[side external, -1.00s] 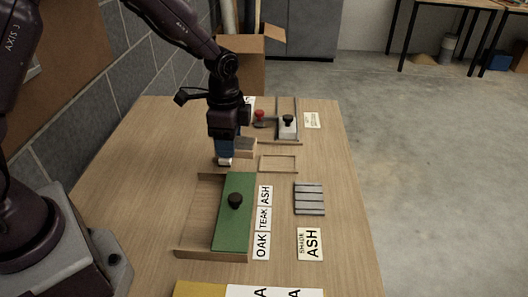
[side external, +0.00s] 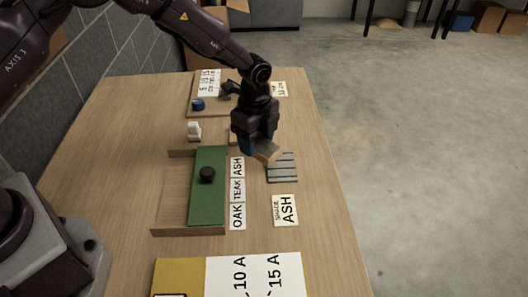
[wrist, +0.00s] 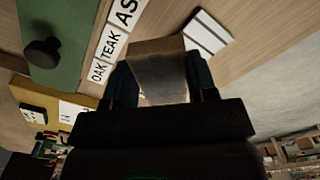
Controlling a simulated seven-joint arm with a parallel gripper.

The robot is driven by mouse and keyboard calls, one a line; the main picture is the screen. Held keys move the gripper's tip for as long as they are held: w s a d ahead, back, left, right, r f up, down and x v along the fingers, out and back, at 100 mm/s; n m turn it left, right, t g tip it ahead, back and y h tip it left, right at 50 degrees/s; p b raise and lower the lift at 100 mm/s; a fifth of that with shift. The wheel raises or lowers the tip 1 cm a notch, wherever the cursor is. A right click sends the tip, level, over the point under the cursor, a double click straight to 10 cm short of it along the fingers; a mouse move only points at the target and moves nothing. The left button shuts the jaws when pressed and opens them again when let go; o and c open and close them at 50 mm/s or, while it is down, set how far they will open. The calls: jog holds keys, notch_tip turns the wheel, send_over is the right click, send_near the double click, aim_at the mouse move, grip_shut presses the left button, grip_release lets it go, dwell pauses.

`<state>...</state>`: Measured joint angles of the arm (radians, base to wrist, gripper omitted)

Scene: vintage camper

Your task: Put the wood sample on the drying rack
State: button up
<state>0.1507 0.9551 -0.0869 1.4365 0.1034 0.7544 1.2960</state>
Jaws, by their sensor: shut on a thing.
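My gripper (side external: 262,148) is shut on the wood sample (side external: 267,151), a small pale brown block. The block is held a little above the table, tilted in the side view, at the far left edge of the drying rack. The drying rack (side external: 284,170) is a grey slatted piece lying on the table, with nothing seen on it. In the wrist view the sample (wrist: 158,75) sits between the two fingers, and part of the rack (wrist: 207,33) shows beyond it. I cannot tell whether the block touches the rack.
A wooden tray (side external: 172,205) with a green panel (side external: 208,205) and black knob (side external: 207,174) stands left of the rack. OAK, TEAK, ASH labels (side external: 237,190) lie between. An ASH card (side external: 285,210) lies nearer. A white object (side external: 194,131) and blue piece (side external: 198,104) stand farther back.

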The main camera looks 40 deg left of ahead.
aim_at(264, 153)
jog(key=shift+w+d+f, duration=0.2)
jog(key=shift+w+f, duration=0.65)
jog(key=shift+f, duration=0.25)
jog(key=shift+w+f, duration=0.15)
jog(key=shift+f, duration=1.5)
jog(key=shift+f, duration=0.15)
jog(key=o, duration=0.9)
notch_tip(264, 153, up, 12)
jog(key=shift+r, duration=0.25)
